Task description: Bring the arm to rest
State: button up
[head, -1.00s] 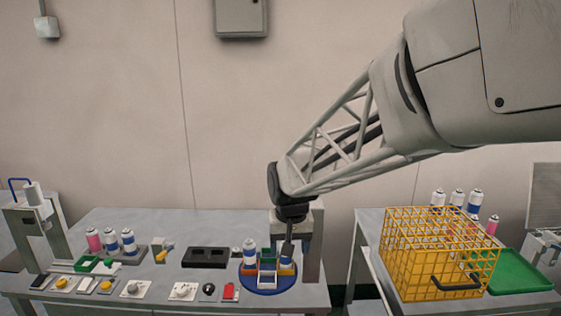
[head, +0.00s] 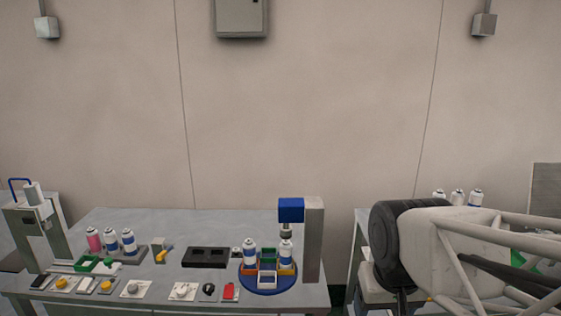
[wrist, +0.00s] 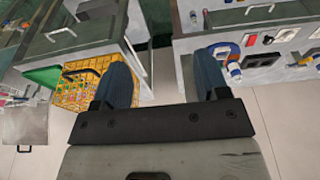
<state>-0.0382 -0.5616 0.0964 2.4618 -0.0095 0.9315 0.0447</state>
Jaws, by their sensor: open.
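My gripper shows in the wrist view (wrist: 165,85), with two dark blue-grey fingers spread wide and nothing between them. It hangs over the gap between the two tables, apart from everything. In the head view my arm fills the lower right and the fingers are not clearly visible. The crimping press (head: 291,212), with a blue head on a grey column, stands at the right end of the main table. A blue turntable (head: 268,288) sits at its foot, bearing coloured holders. One white-and-blue can (head: 286,254) stands under the press head and another (head: 250,254) on the turntable's left.
Three cans (head: 111,240) stand in a rack at the left, near a green frame (head: 95,264). Switches and a red control (head: 230,291) line the front edge.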

jog(key=shift+s+d+f, duration=0.15)
jog(key=shift+s+d, duration=0.1)
jog(key=shift+s, duration=0.45)
jog(key=shift+s+d+f, duration=0.1)
jog(key=shift+s+d, duration=0.2)
jog(key=shift+s, duration=0.45)
jog(key=shift+s+d+f, duration=0.15)
jog(key=shift+s+d, duration=0.1)
jog(key=shift+s, duration=0.45)
